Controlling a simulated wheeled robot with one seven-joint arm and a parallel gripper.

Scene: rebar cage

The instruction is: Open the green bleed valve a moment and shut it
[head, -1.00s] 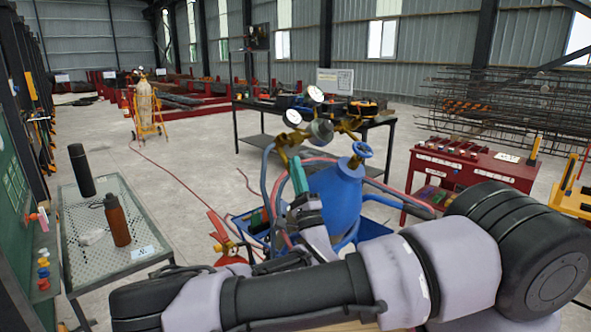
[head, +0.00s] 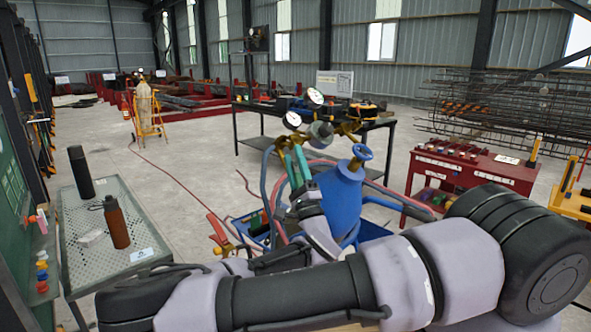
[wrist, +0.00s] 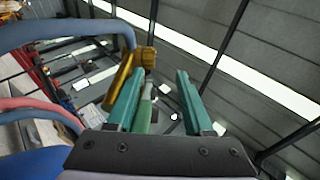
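My gripper (head: 297,163) has teal fingers and points up beside the blue cylinder (head: 342,198), just under the brass regulator fittings (head: 283,141). In the wrist view my gripper (wrist: 158,88) is open, its two fingers well apart. A slim green piece (wrist: 145,112), which looks like the green bleed valve, shows between the fingers, close to the left one. A brass fitting (wrist: 148,57) with a hose end lies just beyond the left fingertip. I cannot tell whether any finger touches the green piece. In the head view the valve cannot be told apart from the teal fingers.
Two round gauges (head: 293,119) and a blue handwheel (head: 362,152) stand close around the gripper. A blue hose (wrist: 60,32) and a pink hose (wrist: 40,108) run at left in the wrist view. A perforated table (head: 85,255) stands left, a red cart (head: 480,170) right.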

